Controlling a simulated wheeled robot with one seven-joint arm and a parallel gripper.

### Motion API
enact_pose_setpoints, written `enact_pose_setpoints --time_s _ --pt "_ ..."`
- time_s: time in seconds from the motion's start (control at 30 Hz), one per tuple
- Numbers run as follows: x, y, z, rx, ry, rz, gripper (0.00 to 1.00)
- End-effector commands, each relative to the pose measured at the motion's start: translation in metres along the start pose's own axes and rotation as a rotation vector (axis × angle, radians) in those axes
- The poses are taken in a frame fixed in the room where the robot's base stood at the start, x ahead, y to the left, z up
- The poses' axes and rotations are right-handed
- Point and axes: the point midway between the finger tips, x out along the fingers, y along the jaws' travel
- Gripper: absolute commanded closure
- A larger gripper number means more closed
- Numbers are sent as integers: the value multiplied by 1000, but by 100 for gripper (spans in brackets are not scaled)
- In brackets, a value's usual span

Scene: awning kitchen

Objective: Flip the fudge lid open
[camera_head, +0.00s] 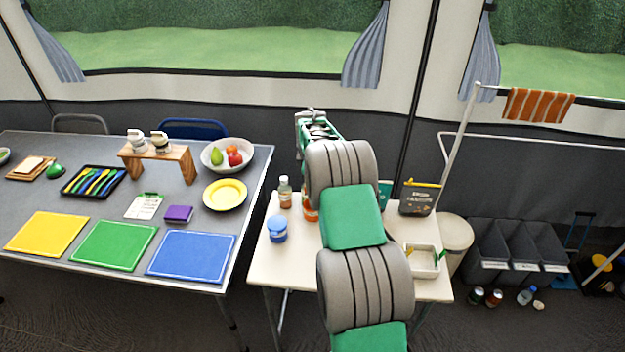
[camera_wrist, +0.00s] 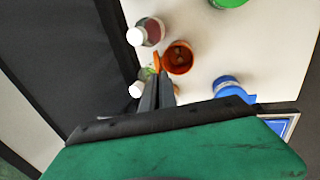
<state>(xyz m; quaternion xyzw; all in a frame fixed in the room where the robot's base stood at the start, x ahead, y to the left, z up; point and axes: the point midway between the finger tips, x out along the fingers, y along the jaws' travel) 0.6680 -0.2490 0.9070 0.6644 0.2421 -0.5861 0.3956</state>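The fudge container looks like the round orange-brown tub (camera_wrist: 179,57) in the wrist view. Its top shows a dark brown inside within an orange rim. An orange flap, which looks like its lid (camera_wrist: 156,62), stands edge-on at the rim's left side, so the tub appears open. In the head view the orange tub (camera_head: 310,212) is mostly hidden behind my arm. My gripper (camera_wrist: 157,77) has its dark fingers close together, with nothing clearly held between them. The fingertips appear just below the flap in the picture; I cannot tell whether they touch it. The head view shows my gripper (camera_head: 309,118) raised above the small table.
On the small table (camera_head: 262,268), a white-capped bottle (camera_head: 285,192) and a blue-lidded jar (camera_head: 277,229) stand near the tub. A dark box (camera_head: 416,199) and a pale tray (camera_head: 423,262) are at the right. The larger grey table (camera_head: 200,213) stands left.

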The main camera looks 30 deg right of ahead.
Motion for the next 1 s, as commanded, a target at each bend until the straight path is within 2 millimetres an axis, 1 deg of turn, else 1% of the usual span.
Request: enact_pose_setpoints --time_s 0.07,0.37,0.63,1.0 --pt "0 0 0 0 0 1 100" --pt "0 0 0 0 0 0 75" --pt "-2 1 1 0 0 1 75" --pt "-32 -4 0 0 0 0 75"
